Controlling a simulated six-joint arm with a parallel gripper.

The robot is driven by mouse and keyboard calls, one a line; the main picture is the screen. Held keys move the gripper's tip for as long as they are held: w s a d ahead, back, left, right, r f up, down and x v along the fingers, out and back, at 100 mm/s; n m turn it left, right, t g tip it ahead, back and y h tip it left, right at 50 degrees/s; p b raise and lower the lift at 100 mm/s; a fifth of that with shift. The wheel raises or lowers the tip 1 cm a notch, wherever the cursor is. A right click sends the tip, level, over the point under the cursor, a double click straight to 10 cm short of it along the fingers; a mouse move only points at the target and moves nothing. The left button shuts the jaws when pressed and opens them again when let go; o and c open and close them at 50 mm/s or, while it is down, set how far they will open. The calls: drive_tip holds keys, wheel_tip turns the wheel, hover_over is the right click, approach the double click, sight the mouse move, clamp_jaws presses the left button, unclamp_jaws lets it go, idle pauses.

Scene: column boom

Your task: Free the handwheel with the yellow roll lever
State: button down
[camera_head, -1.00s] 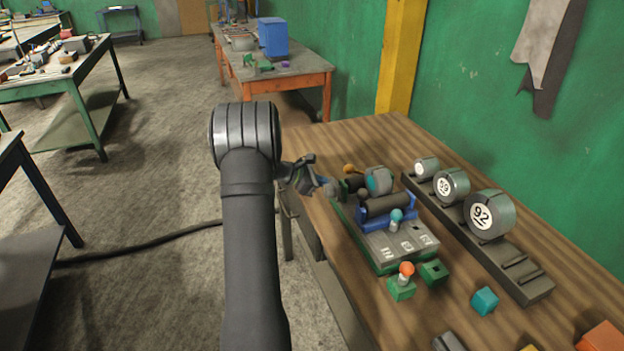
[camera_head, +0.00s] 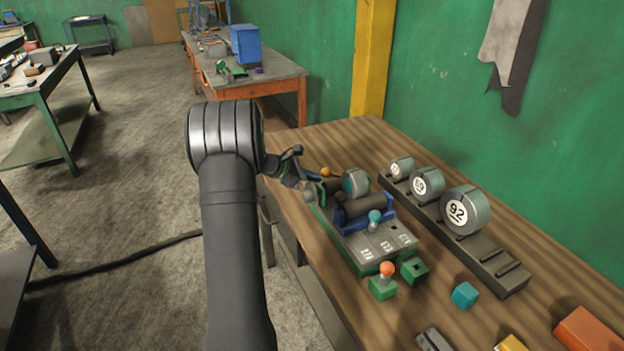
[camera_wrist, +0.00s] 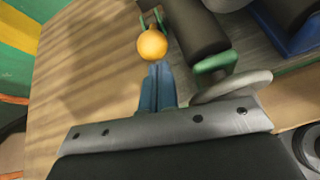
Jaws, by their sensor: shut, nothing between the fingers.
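The yellow roll lever shows as a round yellow knob (camera_wrist: 152,45) on a green bracket in the wrist view. It also shows at the far end of the machine in the head view (camera_head: 326,171). My gripper (camera_wrist: 159,68) is shut and empty, its blue fingertips right at the knob's near side; I cannot tell if they touch. A grey disc (camera_wrist: 232,86), possibly the handwheel, stands just right of the fingers on the end of a dark roller (camera_wrist: 196,24). It also shows beside my gripper in the head view (camera_head: 309,196).
The green-based machine (camera_head: 372,250) bears a blue cradle and a teal-knobbed lever (camera_head: 375,217). A rack of numbered rolls (camera_head: 463,212) stands to its right. An orange-knobbed lever (camera_head: 386,271) and a teal block (camera_head: 465,295) are nearer. Wooden tabletop left of the knob is clear.

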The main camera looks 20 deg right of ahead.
drive_tip(key=shift+d+r+y, duration=0.25)
drive_tip(key=shift+r+y, duration=0.2)
drive_tip(key=shift+r, duration=0.1)
drive_tip(key=shift+d+r+y, duration=0.25)
drive_tip(key=shift+r+y, duration=0.2)
drive_tip(key=shift+r, duration=0.1)
drive_tip(key=d+r+y, duration=0.2)
drive_tip(key=d+y, duration=0.1)
drive_tip(key=d+r+y, duration=0.3)
drive_tip(key=y, duration=0.1)
drive_tip(key=shift+d+r, duration=0.3)
drive_tip(key=shift+r, duration=0.05)
drive_tip(key=shift+d+r, duration=0.3)
drive_tip(key=shift+d, duration=0.45)
drive_tip(key=shift+d+r, duration=0.25)
drive_tip(key=shift+d, duration=0.5)
drive_tip(key=shift+s+d, duration=0.1)
drive_tip(key=w+a+v, duration=0.1)
drive_tip(key=v, duration=1.1)
drive_tip(key=shift+a+f, duration=0.35)
drive_tip(key=shift+a, duration=0.05)
drive_tip(key=shift+f, duration=0.15)
